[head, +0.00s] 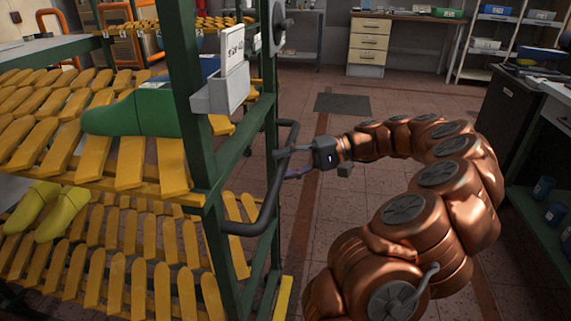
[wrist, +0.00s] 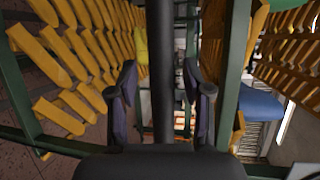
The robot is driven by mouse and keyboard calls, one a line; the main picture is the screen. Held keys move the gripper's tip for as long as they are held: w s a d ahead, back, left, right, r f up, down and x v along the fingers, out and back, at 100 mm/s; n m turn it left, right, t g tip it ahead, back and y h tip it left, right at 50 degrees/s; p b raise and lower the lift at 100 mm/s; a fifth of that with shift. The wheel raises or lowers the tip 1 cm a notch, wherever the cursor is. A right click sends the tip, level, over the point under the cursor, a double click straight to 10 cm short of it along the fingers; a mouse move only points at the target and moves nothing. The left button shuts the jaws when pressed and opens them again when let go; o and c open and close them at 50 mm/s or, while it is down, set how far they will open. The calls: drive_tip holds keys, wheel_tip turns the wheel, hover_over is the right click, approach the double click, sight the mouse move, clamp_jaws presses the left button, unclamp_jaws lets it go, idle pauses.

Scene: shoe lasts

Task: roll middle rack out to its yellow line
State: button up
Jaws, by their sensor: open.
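A green-framed rack (head: 186,95) with sloping yellow slats fills the left of the head view. A dark handle bar (head: 268,205) sticks out from its end post. My gripper (head: 286,165) is open at this bar. In the wrist view the bar (wrist: 163,100) runs upright between the two spread fingers, with gaps on both sides. I cannot tell whether either finger touches it. A short yellow strip (head: 283,298) shows low beside the rack's foot; I cannot tell whether it is the floor line.
A green last (head: 130,114) and yellow lasts (head: 64,213) lie on the rack. A grey label holder (head: 222,92) is on its post. Another slatted rack (head: 205,23) stands behind. Tiled floor to the right is open, with a dark mat (head: 342,103). A dark bench (head: 525,120) stands far right.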

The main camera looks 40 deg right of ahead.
drive_tip(key=shift+r, duration=0.6)
drive_tip(key=o, duration=0.4)
drive_tip(key=r, duration=0.6)
drive_tip(key=shift+w, duration=0.2)
drive_tip(key=r, duration=0.1)
drive_tip(key=s+r, duration=0.1)
drive_tip(key=shift+d+r, duration=0.15)
drive_tip(key=shift+r, duration=0.25)
drive_tip(key=shift+c, duration=1.1)
drive_tip(key=shift+w+r, duration=0.2)
drive_tip(key=shift+r, duration=0.05)
drive_tip(key=shift+c, duration=0.9)
drive_tip(key=shift+w+f, duration=0.1)
drive_tip(key=shift+f, duration=0.1)
drive_tip(key=shift+a, duration=0.2)
